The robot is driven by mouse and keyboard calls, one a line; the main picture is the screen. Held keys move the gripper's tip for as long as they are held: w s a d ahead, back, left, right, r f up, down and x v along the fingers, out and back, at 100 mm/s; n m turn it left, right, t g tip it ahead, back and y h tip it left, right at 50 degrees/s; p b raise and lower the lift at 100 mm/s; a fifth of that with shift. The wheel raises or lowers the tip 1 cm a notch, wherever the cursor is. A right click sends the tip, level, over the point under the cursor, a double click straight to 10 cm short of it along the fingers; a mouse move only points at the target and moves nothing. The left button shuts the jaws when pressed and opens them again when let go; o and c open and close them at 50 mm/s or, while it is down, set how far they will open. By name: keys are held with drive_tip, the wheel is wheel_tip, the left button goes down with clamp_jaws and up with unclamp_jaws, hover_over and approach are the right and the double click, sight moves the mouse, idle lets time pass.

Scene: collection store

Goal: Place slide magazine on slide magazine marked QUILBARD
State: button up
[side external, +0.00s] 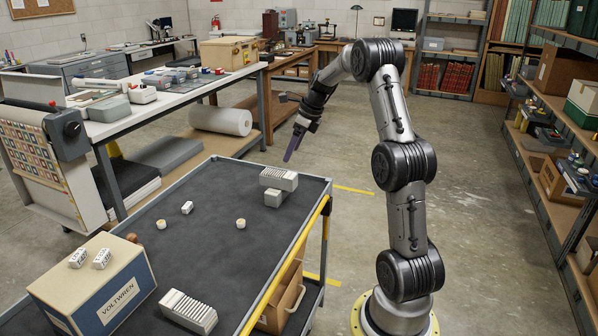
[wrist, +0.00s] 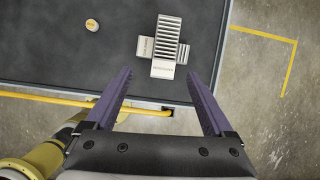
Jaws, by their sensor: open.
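A pale grey ribbed slide magazine (side external: 279,178) lies across a second pale block (side external: 272,198), at the far right corner of the cart top. The wrist view shows the upper magazine (wrist: 168,42) lengthwise, with the ends of the lower one (wrist: 145,48) sticking out crosswise beneath it. Another ribbed slide magazine (side external: 187,311) lies alone near the cart's front edge. The small labels are too small to read, so I cannot tell which is QUILBARD. My gripper (side external: 291,152) is open and empty, above and beside the stack; its purple fingers (wrist: 160,76) are apart from it.
A VOLTWREN box (side external: 122,300) stands at the cart's front left, with two small white boxes (side external: 90,258) on it. A small white block (side external: 187,207) and two round yellowish pieces (side external: 240,223) lie mid-cart.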

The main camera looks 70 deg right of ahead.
drive_tip(key=s+a+r+n, duration=0.2)
drive_tip(key=a+r+n, duration=0.3)
drive_tip(key=a+n, duration=0.5)
drive_tip(key=s+a+r+n, duration=0.2)
drive_tip(key=a+r+n, duration=0.35)
drive_tip(key=a, duration=0.85)
drive_tip(key=s+a+f+n, duration=0.1)
drive_tip(key=s+a+n, duration=0.5)
drive_tip(key=s+n, duration=0.2)
drive_tip(key=s+a+f+n+t, duration=0.1)
drive_tip(key=s+a+f+n, duration=0.1)
drive_tip(key=s+a+n, duration=0.5)
drive_tip(key=s+n, duration=0.1)
drive_tip(key=n, duration=0.4)
drive_tip(key=shift+s+f, duration=0.25)
drive_tip(key=shift+s, duration=0.15)
